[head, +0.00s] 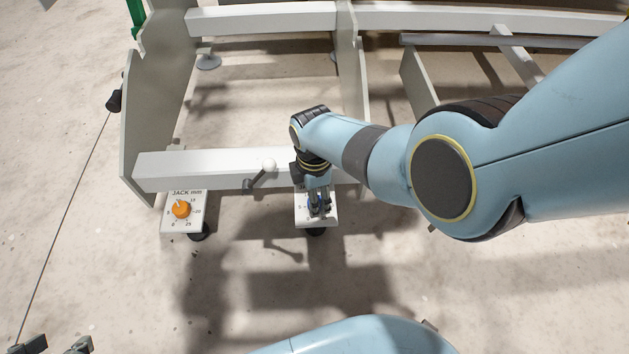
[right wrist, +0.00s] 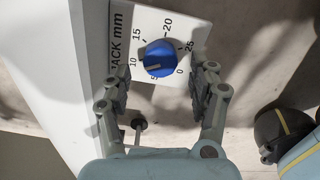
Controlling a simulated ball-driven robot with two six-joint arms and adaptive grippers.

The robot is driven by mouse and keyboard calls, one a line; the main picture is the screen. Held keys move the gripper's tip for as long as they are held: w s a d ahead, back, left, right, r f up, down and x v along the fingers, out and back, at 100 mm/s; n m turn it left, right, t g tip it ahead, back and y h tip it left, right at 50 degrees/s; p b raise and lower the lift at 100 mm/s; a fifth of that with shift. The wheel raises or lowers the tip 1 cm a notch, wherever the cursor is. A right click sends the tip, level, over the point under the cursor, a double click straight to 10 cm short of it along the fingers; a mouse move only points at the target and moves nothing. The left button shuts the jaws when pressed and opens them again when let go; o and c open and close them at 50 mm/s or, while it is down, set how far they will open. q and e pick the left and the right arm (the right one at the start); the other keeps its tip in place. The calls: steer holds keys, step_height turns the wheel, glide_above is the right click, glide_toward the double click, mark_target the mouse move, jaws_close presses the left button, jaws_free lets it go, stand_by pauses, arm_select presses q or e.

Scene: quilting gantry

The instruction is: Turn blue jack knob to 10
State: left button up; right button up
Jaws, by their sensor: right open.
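The blue jack knob (right wrist: 159,58) sits on a white plate (right wrist: 190,22) marked JACK mm, with a scale from 0 to 25. Its pale pointer mark is on the lower left, between 5 and 10, seemingly nearer 10. My right gripper (right wrist: 162,82) is open, its fingers on either side just short of the knob, with no contact visible. In the head view my right gripper (head: 318,206) points down over the plate and hides most of the knob. My left gripper (head: 56,347) shows only its spread fingertips at the bottom left, empty.
An orange knob (head: 181,209) sits on a similar jack plate to the left. Grey frame panels (head: 158,105) stand behind. The concrete floor in front is clear.

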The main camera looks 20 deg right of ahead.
steer(key=shift+r, duration=2.65)
